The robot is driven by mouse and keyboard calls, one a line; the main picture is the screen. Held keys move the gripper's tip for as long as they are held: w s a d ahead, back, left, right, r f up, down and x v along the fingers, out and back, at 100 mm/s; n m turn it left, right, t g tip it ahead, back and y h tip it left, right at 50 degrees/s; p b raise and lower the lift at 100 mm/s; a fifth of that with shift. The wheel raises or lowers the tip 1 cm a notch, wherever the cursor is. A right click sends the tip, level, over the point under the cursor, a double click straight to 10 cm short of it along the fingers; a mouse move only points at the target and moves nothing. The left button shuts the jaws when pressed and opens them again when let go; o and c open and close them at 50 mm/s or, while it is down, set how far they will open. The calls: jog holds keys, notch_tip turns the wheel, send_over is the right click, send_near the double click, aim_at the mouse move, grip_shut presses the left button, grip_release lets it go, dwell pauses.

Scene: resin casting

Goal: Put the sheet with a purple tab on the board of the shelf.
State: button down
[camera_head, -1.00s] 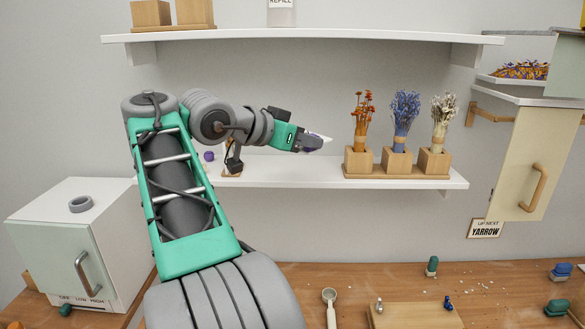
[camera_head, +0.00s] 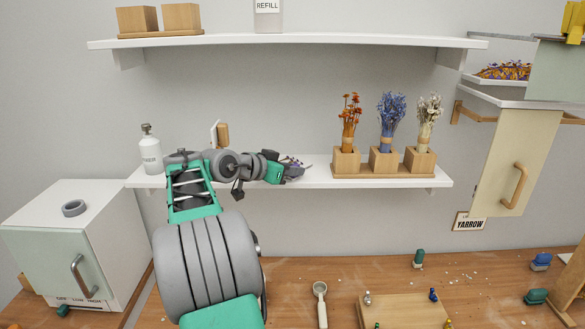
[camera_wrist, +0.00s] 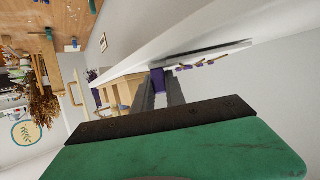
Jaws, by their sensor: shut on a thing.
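My gripper (camera_head: 299,170) is at the middle of the lower shelf, just over its white board (camera_head: 320,178), left of the flower blocks. In the wrist view the dark fingers of my gripper (camera_wrist: 160,88) are shut on a purple tab (camera_wrist: 158,78). The thin pale sheet (camera_wrist: 212,56) extends from the tab, seen almost edge-on, with purple and brown bits along it. In the head view only small purple bits (camera_head: 293,162) show by the fingertips; the rest is hidden or too small. I cannot tell whether the sheet touches the board.
Wooden blocks with dried flowers (camera_head: 378,160) stand on the shelf's right part. A white pump bottle (camera_head: 150,154) and a small wooden holder (camera_head: 222,134) stand at its left. An upper shelf (camera_head: 290,42) runs above. A cream cabinet door (camera_head: 515,160) hangs at right.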

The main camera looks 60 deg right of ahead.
jog(key=shift+f, duration=0.15)
jog(key=shift+f, duration=0.15)
jog(key=c, duration=1.4)
grip_release()
jog(key=shift+o, duration=0.2)
